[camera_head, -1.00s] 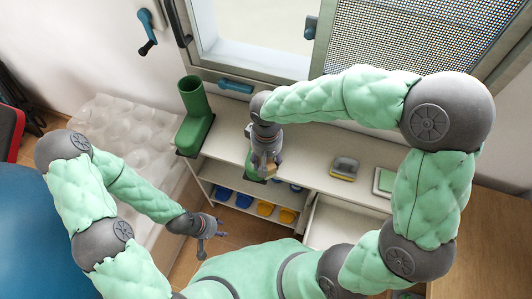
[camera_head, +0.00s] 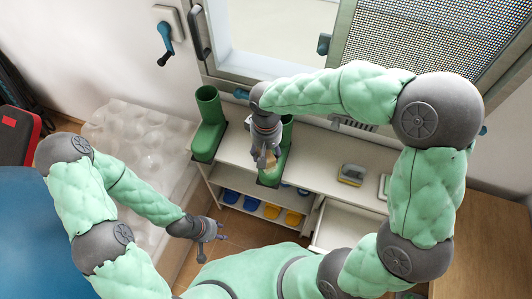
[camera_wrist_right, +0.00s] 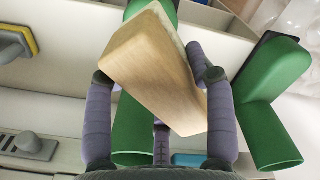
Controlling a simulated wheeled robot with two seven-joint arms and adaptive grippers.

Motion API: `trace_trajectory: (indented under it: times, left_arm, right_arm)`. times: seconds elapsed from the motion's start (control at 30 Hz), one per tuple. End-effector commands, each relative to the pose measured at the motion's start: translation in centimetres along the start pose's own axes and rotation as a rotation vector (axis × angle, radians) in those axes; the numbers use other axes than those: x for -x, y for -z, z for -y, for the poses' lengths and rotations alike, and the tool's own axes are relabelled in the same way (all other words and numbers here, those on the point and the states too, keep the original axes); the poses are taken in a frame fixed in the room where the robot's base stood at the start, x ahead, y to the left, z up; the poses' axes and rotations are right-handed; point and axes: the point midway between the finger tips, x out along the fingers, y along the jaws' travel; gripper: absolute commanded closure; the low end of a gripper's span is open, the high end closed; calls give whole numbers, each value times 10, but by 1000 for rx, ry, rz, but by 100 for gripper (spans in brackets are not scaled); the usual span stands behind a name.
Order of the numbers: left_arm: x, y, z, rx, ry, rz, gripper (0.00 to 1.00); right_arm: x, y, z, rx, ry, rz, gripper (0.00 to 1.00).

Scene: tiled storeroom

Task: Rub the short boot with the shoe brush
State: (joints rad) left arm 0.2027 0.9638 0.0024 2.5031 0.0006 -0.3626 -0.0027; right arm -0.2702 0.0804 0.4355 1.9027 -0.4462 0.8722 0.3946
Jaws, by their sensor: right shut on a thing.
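My right gripper (camera_head: 266,158) is shut on a pale wooden brush block (camera_wrist_right: 160,70), which fills the middle of the right wrist view, tilted. Its bristles are not clearly seen. A green boot (camera_head: 285,140) stands behind this gripper on the shelf top and is partly hidden by it; in the wrist view this boot (camera_wrist_right: 130,135) lies behind the brush. I cannot tell whether brush and boot touch. Another green boot (camera_head: 207,120) stands upright to the left, and in the wrist view it (camera_wrist_right: 265,120) is at the right. My left gripper (camera_head: 208,235) is open and empty, low beside the shelf.
A grey and yellow object (camera_head: 352,174) lies on the white shelf top (camera_head: 315,165) to the right. Blue and yellow footwear (camera_head: 272,211) sits on the lower shelf. A drawer (camera_head: 345,228) stands open.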

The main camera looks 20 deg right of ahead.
Motion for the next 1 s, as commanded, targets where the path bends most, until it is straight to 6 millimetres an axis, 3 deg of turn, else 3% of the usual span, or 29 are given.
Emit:
trace_trajectory:
  times: [0.27, 1.0]
  left_arm:
    - [18, -1, -6, 0, 0, 0, 60]
    - [13, -1, -5, 0, 0, 0, 60]
  right_arm:
    - [23, 4, -3, -1, 0, 0, 75]
    - [22, 7, -5, -1, 0, -3, 75]
